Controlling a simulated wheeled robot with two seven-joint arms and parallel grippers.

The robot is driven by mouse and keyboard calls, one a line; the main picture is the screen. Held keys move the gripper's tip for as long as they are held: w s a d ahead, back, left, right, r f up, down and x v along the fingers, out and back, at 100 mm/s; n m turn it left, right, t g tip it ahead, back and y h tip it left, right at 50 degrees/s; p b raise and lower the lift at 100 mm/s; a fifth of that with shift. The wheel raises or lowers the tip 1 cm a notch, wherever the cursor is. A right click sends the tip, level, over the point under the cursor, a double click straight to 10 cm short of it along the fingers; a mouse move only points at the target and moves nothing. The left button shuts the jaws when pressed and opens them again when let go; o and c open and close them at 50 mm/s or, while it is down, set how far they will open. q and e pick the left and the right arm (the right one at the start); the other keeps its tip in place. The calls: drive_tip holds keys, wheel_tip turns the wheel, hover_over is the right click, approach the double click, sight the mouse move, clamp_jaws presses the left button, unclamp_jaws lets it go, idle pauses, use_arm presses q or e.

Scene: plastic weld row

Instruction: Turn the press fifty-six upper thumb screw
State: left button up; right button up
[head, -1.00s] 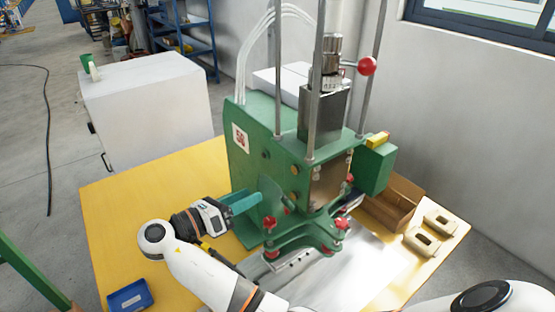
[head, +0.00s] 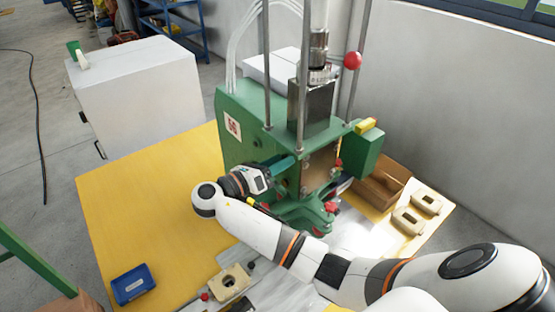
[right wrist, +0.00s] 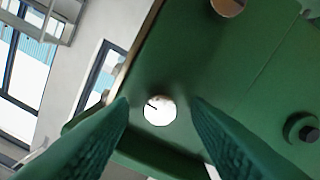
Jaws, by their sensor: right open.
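The green press (head: 232,105) bears a red number label (head: 233,125) on its side. My right gripper (head: 288,161) is at the press's near face, below the steel cylinder block. In the right wrist view its two green fingers (right wrist: 160,120) are open and apart, on either side of a bright round spot (right wrist: 160,110) in the green plate. I cannot tell whether this is a screw end or a hole. Red knobs show on the press's lower right (head: 331,207) and right side (head: 338,163). Which one is the upper thumb screw is unclear; my arm hides part of the front. My left gripper is out of view.
Steel columns (head: 304,90) and a red ball handle (head: 352,61) rise above the press. A brown box (head: 378,186) and beige blocks (head: 408,221) lie right. The yellow table (head: 130,215) is clear at left.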

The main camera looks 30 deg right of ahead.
clamp_jaws()
